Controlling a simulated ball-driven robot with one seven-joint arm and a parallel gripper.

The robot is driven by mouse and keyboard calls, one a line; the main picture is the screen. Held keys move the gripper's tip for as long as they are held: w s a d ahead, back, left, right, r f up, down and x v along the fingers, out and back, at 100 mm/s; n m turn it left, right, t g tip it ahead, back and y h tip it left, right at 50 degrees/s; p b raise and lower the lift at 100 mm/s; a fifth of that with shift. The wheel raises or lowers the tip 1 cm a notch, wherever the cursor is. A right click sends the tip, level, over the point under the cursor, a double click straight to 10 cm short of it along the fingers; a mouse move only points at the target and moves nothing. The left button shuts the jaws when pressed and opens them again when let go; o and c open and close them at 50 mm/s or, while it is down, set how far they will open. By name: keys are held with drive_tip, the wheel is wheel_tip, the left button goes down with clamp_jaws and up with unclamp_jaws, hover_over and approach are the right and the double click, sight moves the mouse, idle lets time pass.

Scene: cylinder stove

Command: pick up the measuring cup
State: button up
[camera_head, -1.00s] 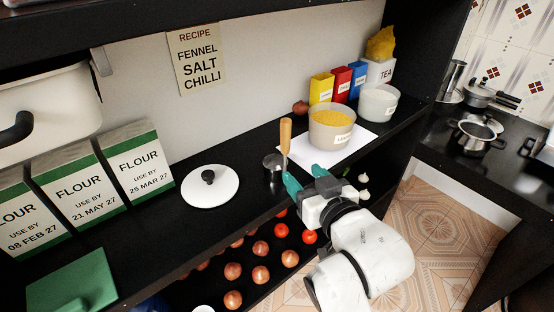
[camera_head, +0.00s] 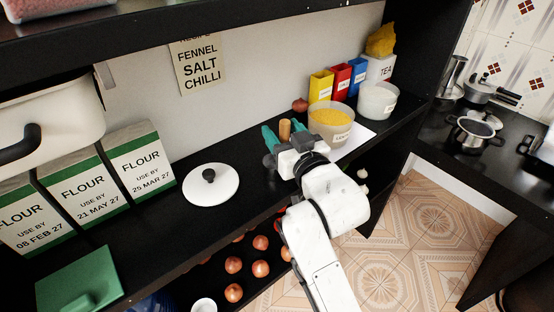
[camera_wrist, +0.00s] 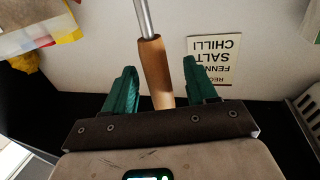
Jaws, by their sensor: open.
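The measuring cup has a wooden handle (camera_head: 285,131), standing upright on the black counter. In the wrist view my gripper (camera_wrist: 160,75) shows a gap between each finger and the handle.
A white lid (camera_head: 210,185) lies to the left. A lentil tub (camera_head: 330,133) stands close on the right, with a white tub (camera_head: 377,100) beyond. Flour boxes (camera_head: 140,166) stand at left. Onions (camera_head: 260,268) lie on the shelf below.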

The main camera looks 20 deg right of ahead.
drive_tip(key=shift+w+f, duration=0.1)
drive_tip(key=shift+w, duration=0.65)
drive_tip(key=shift+c, duration=0.3)
clamp_jaws()
